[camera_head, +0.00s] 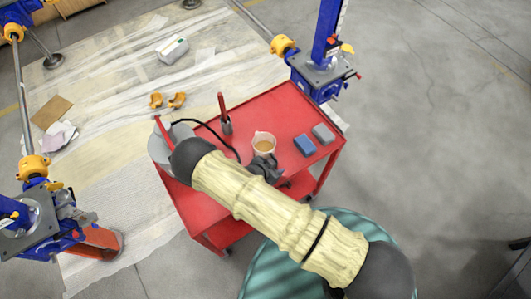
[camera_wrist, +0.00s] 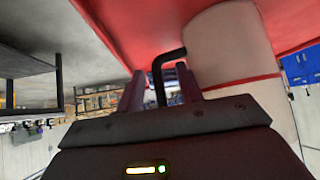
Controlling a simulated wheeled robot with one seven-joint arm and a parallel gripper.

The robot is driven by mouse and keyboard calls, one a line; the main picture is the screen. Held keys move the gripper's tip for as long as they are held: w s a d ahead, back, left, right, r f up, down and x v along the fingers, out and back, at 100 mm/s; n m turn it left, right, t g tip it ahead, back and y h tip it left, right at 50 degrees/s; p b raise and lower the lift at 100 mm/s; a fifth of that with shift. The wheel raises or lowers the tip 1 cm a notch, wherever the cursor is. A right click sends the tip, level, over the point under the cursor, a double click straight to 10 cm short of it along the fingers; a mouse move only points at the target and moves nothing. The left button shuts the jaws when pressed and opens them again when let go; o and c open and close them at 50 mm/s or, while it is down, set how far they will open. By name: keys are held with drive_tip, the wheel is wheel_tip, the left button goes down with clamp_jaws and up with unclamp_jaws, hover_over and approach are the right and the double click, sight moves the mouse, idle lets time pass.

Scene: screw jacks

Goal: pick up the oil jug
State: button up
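The oil jug (camera_head: 264,145) is a small pale jug with amber liquid inside, upright on the red cart. In the wrist view its pale side (camera_wrist: 225,45) fills the upper right, and its dark handle (camera_wrist: 158,80) sticks out to the left. My gripper (camera_head: 263,163) shows as a small dark shape at the near side of the jug, partly hidden by my arm. In the wrist view my gripper (camera_wrist: 160,72) is open, with one finger to each side of the handle. I cannot tell whether a finger touches it.
The red cart top (camera_head: 207,203) also holds a dark cup with a red-handled tool (camera_head: 225,117) left of the jug. A blue block (camera_head: 304,145) and a grey block (camera_head: 323,134) lie to the right. Blue jack posts (camera_head: 322,55) stand close behind the cart.

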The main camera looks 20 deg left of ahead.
sight(276, 160)
drive_tip(key=shift+w+d, duration=0.1)
drive_tip(key=shift+c, duration=0.5)
clamp_jaws()
drive_tip(key=shift+r, duration=0.15)
drive_tip(key=shift+r+b, duration=0.35)
drive_tip(key=shift+r, duration=0.2)
wheel_tip(276, 160, up, 9)
drive_tip(key=b, duration=0.2)
drive_tip(key=shift+f+b, duration=0.15)
drive_tip(key=shift+b, duration=0.15)
